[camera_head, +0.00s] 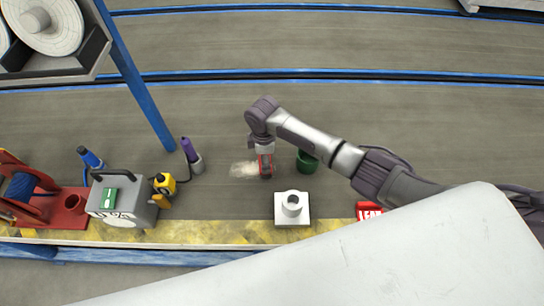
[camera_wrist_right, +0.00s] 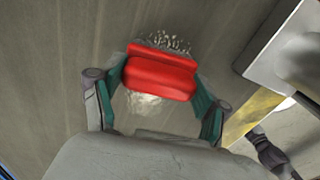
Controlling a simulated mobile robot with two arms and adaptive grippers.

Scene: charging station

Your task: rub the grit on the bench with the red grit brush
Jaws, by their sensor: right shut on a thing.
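My right gripper (camera_head: 265,172) reaches down over the grey bench (camera_head: 215,120) and is shut on the red grit brush (camera_wrist_right: 160,75). In the right wrist view the brush lies crosswise between the teal fingers, with grey speckled bristles showing along its far edge. A pale patch of grit (camera_head: 243,169) lies on the bench just left of the gripper in the head view. It also shows beside the brush in the right wrist view (camera_wrist_right: 145,102), partly hidden. I cannot tell whether the bristles touch the bench. My left gripper is not in view.
A green cup (camera_head: 307,162) stands close right of the gripper. A white block with a round socket (camera_head: 292,207) sits in front, near a red lettered block (camera_head: 368,211). A purple-topped tool in a holder (camera_head: 191,155), a grey box (camera_head: 122,200) and a yellow device (camera_head: 164,188) stand left.

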